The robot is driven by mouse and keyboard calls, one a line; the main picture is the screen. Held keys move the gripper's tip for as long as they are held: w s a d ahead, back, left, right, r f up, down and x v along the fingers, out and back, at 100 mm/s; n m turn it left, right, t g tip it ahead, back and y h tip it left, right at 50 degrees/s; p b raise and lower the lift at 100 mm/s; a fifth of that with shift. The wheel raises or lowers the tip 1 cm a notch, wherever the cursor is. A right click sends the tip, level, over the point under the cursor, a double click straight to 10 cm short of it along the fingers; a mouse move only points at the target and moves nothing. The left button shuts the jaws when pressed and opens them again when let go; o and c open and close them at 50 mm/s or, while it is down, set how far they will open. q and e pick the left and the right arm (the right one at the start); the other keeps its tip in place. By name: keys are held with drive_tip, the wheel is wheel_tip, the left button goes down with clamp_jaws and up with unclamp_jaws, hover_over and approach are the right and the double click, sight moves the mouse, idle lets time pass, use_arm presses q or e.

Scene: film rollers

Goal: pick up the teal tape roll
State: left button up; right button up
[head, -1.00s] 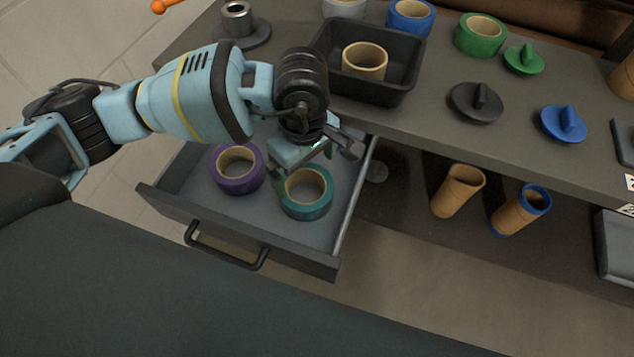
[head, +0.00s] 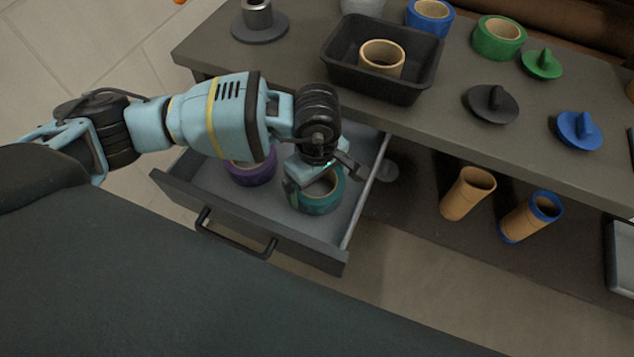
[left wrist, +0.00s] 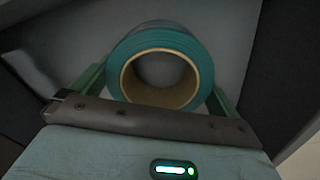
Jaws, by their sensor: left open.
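The teal tape roll (head: 318,201) lies flat in the open drawer, with its tan core facing up. My left gripper (head: 322,182) is directly over it and hides part of its top in the head view. In the left wrist view the teal tape roll (left wrist: 203,64) sits between the two green fingers of my left gripper (left wrist: 158,85), one on each side. The jaws are open and I cannot tell whether either finger touches the roll. My right gripper is not in view.
A purple tape roll (head: 252,174) lies in the drawer (head: 225,207) to the left, partly behind my arm. The counter above holds a black tray (head: 340,78) with a tan core, several rolls and lids. Two tan tubes stand on the lower shelf at right.

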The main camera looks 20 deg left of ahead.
use_arm(q)
drive_tip(key=shift+f, duration=0.35)
drive_tip(key=c, duration=0.8)
wheel_tip(320, 180, up, 10)
